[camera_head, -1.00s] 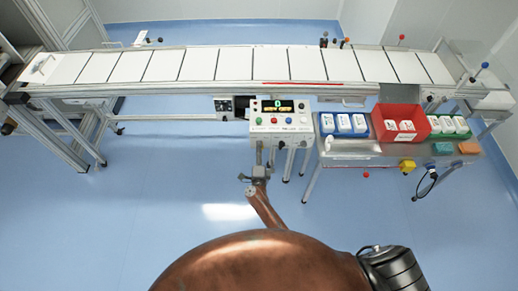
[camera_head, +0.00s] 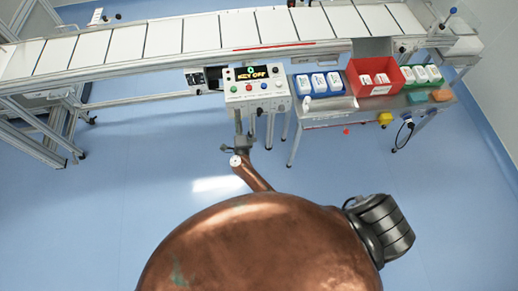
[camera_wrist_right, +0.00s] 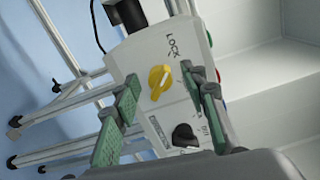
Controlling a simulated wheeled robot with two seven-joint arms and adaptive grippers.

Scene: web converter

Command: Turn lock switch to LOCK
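The white control box (camera_head: 257,92) stands in front of the conveyor in the head view, its display (camera_head: 262,72) reading "KEY OFF". In the right wrist view the side of the box shows a yellow rotary switch (camera_wrist_right: 158,81) beside the word LOCK, and a black knob (camera_wrist_right: 184,135) farther down. My right gripper (camera_wrist_right: 160,78) is open, with its green-padded fingers on either side of the yellow switch in the picture. I cannot tell whether they touch it. In the head view the right gripper (camera_head: 240,145) is just below the box. My left gripper is not in view.
The long conveyor (camera_head: 160,40) runs behind the box. To the right, a side table (camera_head: 330,113) bears a red bin (camera_head: 374,88), blue bins (camera_head: 318,90) and green bins. A black cable connector (camera_wrist_right: 126,14) sits by the box's edge in the wrist view. Blue floor is clear to the left.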

